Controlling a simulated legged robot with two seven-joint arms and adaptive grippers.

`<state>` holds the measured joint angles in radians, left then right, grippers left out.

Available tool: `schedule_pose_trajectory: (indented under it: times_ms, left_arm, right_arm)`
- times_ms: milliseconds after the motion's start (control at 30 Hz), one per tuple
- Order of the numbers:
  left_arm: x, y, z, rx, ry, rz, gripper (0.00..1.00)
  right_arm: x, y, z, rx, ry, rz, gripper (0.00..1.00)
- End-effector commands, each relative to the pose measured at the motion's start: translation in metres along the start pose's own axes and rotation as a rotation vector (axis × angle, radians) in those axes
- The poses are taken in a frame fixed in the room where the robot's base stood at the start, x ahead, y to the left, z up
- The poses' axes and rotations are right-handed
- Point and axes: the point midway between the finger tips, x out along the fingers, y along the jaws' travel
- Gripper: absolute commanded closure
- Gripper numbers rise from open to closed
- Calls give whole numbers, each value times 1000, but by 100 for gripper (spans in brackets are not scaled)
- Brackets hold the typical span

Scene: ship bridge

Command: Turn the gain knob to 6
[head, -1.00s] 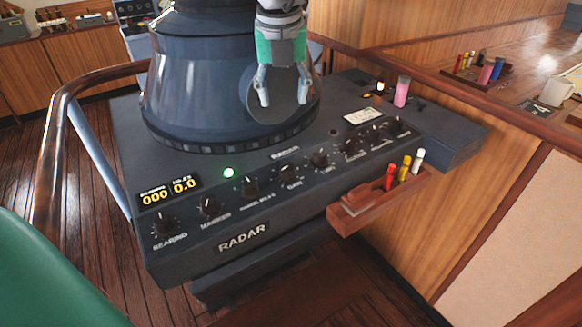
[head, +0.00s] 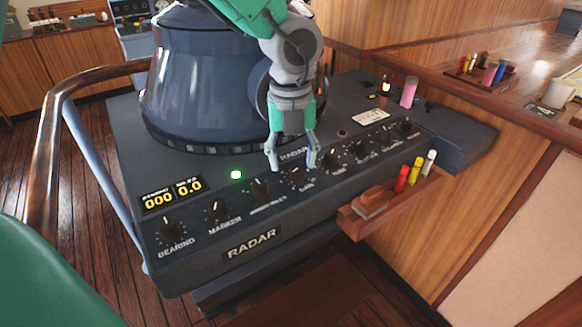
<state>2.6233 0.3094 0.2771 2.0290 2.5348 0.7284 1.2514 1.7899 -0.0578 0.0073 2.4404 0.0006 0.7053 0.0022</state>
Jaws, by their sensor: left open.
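The radar console (head: 215,262) has a row of black knobs along its sloped front panel. The gain knob (head: 297,175) is the fourth from the left, with its small label just below it. My left gripper (head: 292,166) comes down from above and is open. Its two grey fingertips appear on either side of the gain knob in the picture. I cannot tell whether they touch the knob or hover above it. The scale and pointer of the gain knob are too small to read. My right gripper is not in view.
Neighbouring knobs stand close by: the range knob (head: 260,188) at left and another knob (head: 332,159) at right. The dark radar hood (head: 200,85) rises behind. A wooden holder (head: 368,212) with several markers juts from the console's right front. A rail (head: 45,150) curves at left.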

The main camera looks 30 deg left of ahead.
Motion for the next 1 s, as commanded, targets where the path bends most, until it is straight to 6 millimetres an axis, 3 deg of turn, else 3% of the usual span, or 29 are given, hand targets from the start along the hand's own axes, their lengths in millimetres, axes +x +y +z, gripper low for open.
schedule_pose_trajectory:
  times_ms: [33,100,433,467,567,600,1000]
  left_arm:
    - [12,7,-1,-32,11,29,54]
    - [17,5,-2,-33,11,33,54]
    - [18,6,-3,-28,8,25,54]
    - [18,7,-2,-28,9,23,61]
    - [19,8,0,-27,10,20,96]
    - [19,8,0,-27,10,20,100]
    - [18,5,0,-26,5,26,100]
  right_arm:
    - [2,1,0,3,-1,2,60]
    - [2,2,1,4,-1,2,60]
    - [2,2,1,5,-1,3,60]
    - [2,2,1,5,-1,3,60]
    - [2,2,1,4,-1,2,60]
    - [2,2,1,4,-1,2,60]
    - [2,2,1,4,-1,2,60]
